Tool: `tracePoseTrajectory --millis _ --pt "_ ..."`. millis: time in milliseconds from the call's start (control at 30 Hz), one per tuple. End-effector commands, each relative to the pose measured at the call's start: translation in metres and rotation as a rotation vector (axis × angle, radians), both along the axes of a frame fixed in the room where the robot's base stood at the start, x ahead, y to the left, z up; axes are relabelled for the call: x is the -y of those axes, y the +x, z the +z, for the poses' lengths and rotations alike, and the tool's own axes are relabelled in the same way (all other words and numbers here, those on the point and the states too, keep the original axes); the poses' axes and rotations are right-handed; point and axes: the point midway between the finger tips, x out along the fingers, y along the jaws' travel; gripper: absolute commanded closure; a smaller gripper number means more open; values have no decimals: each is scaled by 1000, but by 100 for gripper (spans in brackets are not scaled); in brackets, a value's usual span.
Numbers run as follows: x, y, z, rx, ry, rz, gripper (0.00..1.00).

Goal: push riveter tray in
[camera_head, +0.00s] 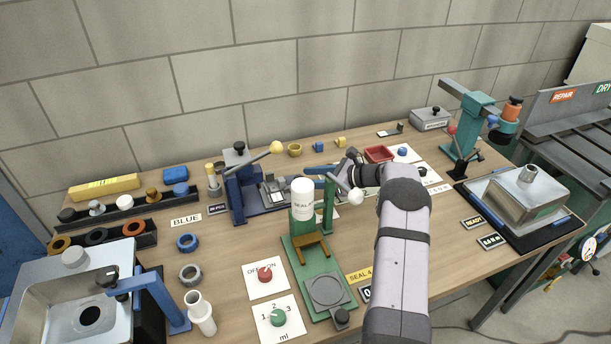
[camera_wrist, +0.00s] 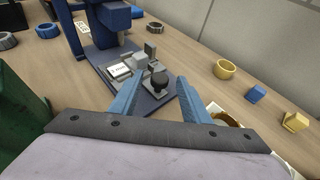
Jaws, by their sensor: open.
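The riveter (camera_head: 240,190) is a dark blue press with a lever ending in a yellow ball, left of centre in the head view. Its grey tray (camera_head: 274,193) sits out on the blue base, right of the press column. In the wrist view the riveter (camera_wrist: 106,22) is at upper left. My gripper (camera_head: 314,174) has blue fingers and is open and empty. In the wrist view my gripper (camera_wrist: 158,84) has its fingertips on either side of the knob; contact cannot be told.
A red tray (camera_head: 380,153) is to the right. A bare table strip lies behind the riveter base.

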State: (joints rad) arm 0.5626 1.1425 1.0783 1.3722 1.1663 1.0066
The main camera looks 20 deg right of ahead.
Motion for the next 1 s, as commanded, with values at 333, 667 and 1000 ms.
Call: tracePoseTrajectory --millis 333,667,1000 --pt "-8 8 -5 0 0 -1 57" --pt "-8 8 -4 0 0 0 100" --pt "-37 8 -3 2 2 3 100"
